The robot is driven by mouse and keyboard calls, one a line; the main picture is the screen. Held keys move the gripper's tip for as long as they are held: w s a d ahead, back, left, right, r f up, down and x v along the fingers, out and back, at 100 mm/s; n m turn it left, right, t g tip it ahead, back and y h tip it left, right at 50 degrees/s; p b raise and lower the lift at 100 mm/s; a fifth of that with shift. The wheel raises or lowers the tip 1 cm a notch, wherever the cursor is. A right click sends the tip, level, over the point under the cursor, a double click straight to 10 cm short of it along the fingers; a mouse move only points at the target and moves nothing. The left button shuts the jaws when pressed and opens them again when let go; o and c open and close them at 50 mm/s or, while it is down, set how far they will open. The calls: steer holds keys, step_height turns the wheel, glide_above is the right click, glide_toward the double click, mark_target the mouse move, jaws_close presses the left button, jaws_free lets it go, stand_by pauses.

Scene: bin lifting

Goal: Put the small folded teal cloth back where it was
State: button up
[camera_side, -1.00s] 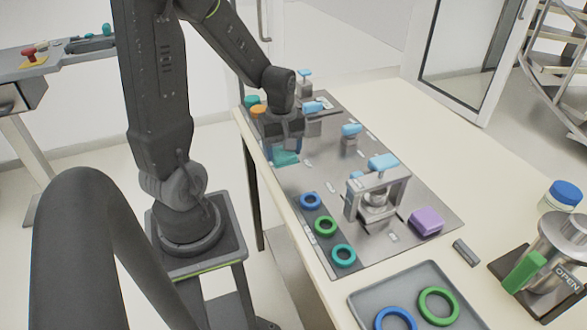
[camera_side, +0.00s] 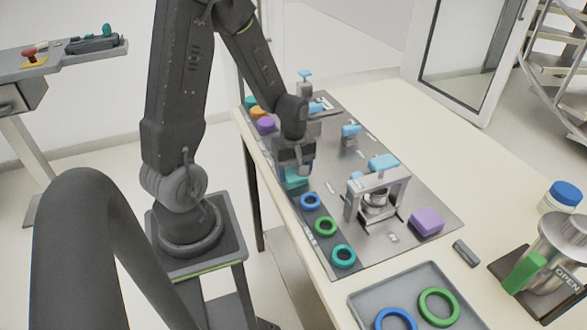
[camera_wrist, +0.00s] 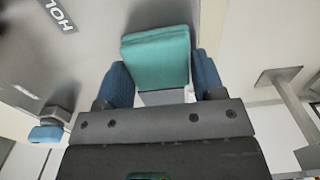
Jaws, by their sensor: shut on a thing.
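The small folded teal cloth (camera_wrist: 156,58) is between the two blue fingertips of my gripper (camera_wrist: 160,84) in the wrist view. In the side view the cloth (camera_side: 294,178) shows just under my gripper (camera_side: 292,166), at the left edge of the metal plate. My gripper is shut on it. Whether the cloth touches the surface below, I cannot tell. A purple folded cloth (camera_side: 426,221) lies on the plate's right part.
Blue, green and teal rings (camera_side: 326,226) lie in a row near the cloth. Orange and purple items (camera_side: 266,124) sit behind my gripper. Clamps with light-blue handles (camera_side: 383,162) stand on the plate (camera_side: 410,246). A grey tray (camera_side: 452,284) holds two rings.

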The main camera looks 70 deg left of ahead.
mark_target(294, 172)
steer(key=o, duration=0.9)
step_height(294, 172, up, 12)
steer(key=s+d+r+m+t, duration=0.2)
steer(key=d+r+m, duration=0.3)
steer(key=d+m, duration=0.3)
steer(key=s+d+r+m+t, duration=0.3)
steer(key=d+m, duration=0.4)
steer(key=m, duration=0.3)
step_height(294, 172, up, 2)
steer(key=shift+s+d+r+t, duration=0.1)
steer(key=shift+s+d+t, duration=0.25)
steer(key=shift+s, duration=0.25)
